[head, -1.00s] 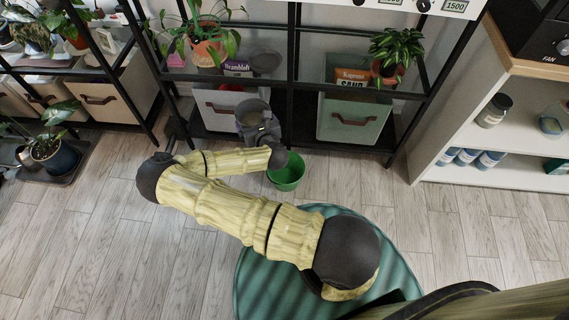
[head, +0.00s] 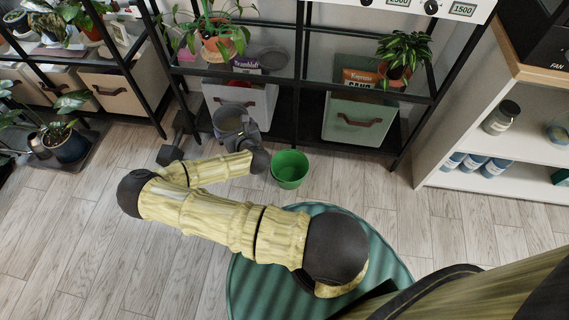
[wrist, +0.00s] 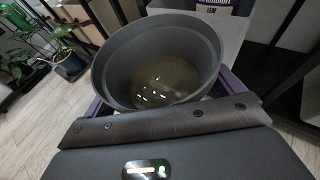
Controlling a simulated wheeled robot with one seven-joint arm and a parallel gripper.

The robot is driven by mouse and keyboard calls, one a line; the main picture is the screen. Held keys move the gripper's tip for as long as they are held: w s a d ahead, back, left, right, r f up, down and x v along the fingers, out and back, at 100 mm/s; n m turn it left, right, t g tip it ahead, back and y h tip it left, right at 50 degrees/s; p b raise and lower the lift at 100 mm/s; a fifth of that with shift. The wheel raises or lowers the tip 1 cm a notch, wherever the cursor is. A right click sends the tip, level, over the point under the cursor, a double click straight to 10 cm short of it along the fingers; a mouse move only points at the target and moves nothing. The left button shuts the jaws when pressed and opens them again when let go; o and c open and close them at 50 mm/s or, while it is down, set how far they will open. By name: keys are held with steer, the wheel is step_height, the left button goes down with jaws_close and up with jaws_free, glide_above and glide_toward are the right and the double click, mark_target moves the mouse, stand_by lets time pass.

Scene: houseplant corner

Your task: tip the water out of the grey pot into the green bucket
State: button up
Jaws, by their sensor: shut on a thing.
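The grey pot (head: 229,121) is held up in front of the lower shelf, to the left of the green bucket. In the wrist view the grey pot (wrist: 205,48) fills the upper middle, roughly upright, with murky water (wrist: 165,80) and bright glints in its bottom. My gripper (head: 248,137) is shut on the pot; its fingertips are largely hidden in both views. The green bucket (head: 289,170) stands on the wooden floor, right of the pot and just beyond my arm. No water shows in it.
A black shelf rack stands behind, with a white bin (head: 262,104) and a pale green bin (head: 352,122) low down. A potted plant (head: 66,141) stands on a dark tray at left. A white shelf unit (head: 480,185) is at right.

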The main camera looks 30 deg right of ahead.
steer(key=d+f+m+h+b, duration=0.1)
steer(key=d+f+b, duration=0.1)
steer(key=d+f+m+h+b, duration=0.1)
steer(key=d+f+h+b, duration=0.1)
steer(key=d+f+m+h+b, duration=0.1)
steer(key=d+f+b, duration=0.1)
steer(key=f, duration=0.1)
steer(key=shift+s+m+g+h, duration=0.1)
steer(key=shift+m+g+h, duration=0.2)
steer(key=shift+m+g, duration=0.1)
steer(key=s+d+f+m+g+h+b, duration=0.3)
steer(key=f+b, duration=0.1)
steer(key=s+d+f+m+g+h+b, duration=0.3)
steer(key=f+m+b, duration=0.1)
steer(key=f, duration=0.1)
steer(key=s+d+f+m+g+h+b, duration=0.3)
steer(key=s+f+m+b, duration=0.1)
steer(key=shift+d+f+g, duration=0.2)
steer(key=shift+d+g, duration=0.1)
steer(key=shift+d, duration=0.05)
steer(key=shift+f, duration=0.1)
